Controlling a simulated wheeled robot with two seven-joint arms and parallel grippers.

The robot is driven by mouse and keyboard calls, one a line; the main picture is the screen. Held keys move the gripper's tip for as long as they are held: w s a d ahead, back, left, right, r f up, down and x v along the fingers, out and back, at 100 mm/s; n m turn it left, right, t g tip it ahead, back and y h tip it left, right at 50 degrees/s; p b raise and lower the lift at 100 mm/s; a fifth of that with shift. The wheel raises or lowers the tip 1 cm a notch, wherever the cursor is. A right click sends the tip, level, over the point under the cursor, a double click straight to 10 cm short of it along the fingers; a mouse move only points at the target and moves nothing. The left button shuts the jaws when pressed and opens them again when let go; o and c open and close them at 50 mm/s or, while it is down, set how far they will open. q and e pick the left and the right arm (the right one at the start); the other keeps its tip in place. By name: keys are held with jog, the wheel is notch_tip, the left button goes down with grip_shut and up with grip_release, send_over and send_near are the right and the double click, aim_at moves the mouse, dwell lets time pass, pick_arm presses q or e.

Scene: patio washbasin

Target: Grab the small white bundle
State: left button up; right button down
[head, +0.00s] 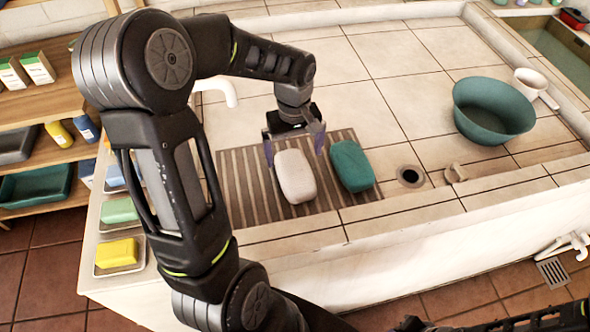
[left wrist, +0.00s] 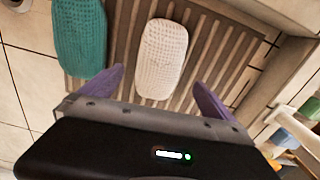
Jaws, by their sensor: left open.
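The small white bundle (head: 295,176) is a rounded, waffle-textured block lying on the brown slatted mat (head: 240,190) on the tiled washbasin top. It also shows in the left wrist view (left wrist: 162,58), in front of and between the purple fingertips. A teal bundle (head: 351,165) of similar shape lies to its right on the mat; in the left wrist view it (left wrist: 79,38) is on the left. My left gripper (head: 294,148) is open and empty, at the far end of the white bundle, with its fingers apart on either side. My right gripper is not seen.
A drain hole (head: 410,176) is right of the mat. Yellow (head: 117,254) and green (head: 119,210) blocks sit in trays at the left edge. Bare tiles lie behind the mat.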

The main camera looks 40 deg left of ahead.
aim_at(295, 168)
pick_arm(q)
jog(key=shift+f, duration=1.35)
notch_tip(295, 168, down, 5)
jog(key=shift+d+f+p, duration=0.1)
jog(key=shift+d+p, duration=0.05)
jog(key=shift+p, duration=0.35)
jog(key=shift+c, duration=0.4)
jog(key=c, duration=1.4)
notch_tip(295, 168, up, 10)
jog(key=shift+r+b, duration=0.1)
jog(key=shift+b, duration=0.25)
